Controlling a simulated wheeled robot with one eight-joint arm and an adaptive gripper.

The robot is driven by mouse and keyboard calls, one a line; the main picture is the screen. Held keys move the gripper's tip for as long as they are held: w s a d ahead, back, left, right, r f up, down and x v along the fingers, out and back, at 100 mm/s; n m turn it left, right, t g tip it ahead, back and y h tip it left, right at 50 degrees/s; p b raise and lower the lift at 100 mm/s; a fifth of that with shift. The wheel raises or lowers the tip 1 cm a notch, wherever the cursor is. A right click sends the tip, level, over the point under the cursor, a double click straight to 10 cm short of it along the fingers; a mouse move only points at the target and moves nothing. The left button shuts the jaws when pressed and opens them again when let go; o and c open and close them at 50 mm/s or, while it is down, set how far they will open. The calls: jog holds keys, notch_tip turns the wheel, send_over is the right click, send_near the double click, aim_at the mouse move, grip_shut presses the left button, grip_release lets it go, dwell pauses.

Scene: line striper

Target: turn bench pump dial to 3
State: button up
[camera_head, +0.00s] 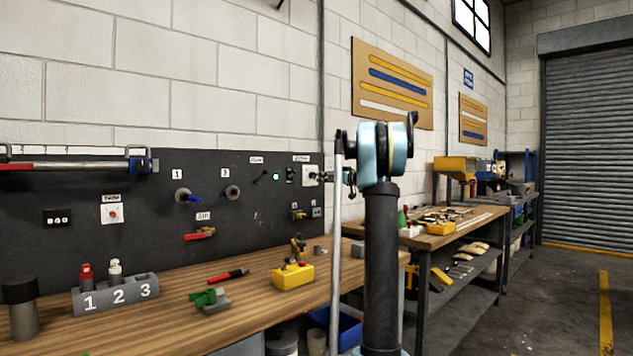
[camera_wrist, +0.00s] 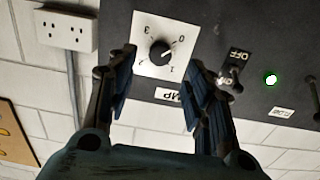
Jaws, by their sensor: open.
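The pump dial (camera_wrist: 160,50) is a black round knob on a white plate (camera_wrist: 150,30) marked 0 to 3, with a partly hidden PUMP label beside it. A pale pointer mark on the knob seems to face the 0, at the upper right in the wrist view. My gripper (camera_wrist: 162,80) is open, its two dark blue fingers to either side of and below the knob in the picture, with no visible contact. In the head view my gripper (camera_head: 330,177) is at the right end of the dark panel, facing the white dial plate (camera_head: 311,174); the knob is too small to read there.
An ON/OFF toggle switch (camera_wrist: 232,76) and a lit green lamp (camera_wrist: 270,78) sit close to the dial. A white socket (camera_wrist: 65,30) is on the other side. Below the panel, the wooden bench (camera_head: 180,320) holds a yellow block (camera_head: 293,276) and a numbered holder (camera_head: 117,295).

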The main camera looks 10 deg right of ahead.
aim_at(314, 176)
jog(key=x, duration=0.7)
jog(key=c, duration=1.1)
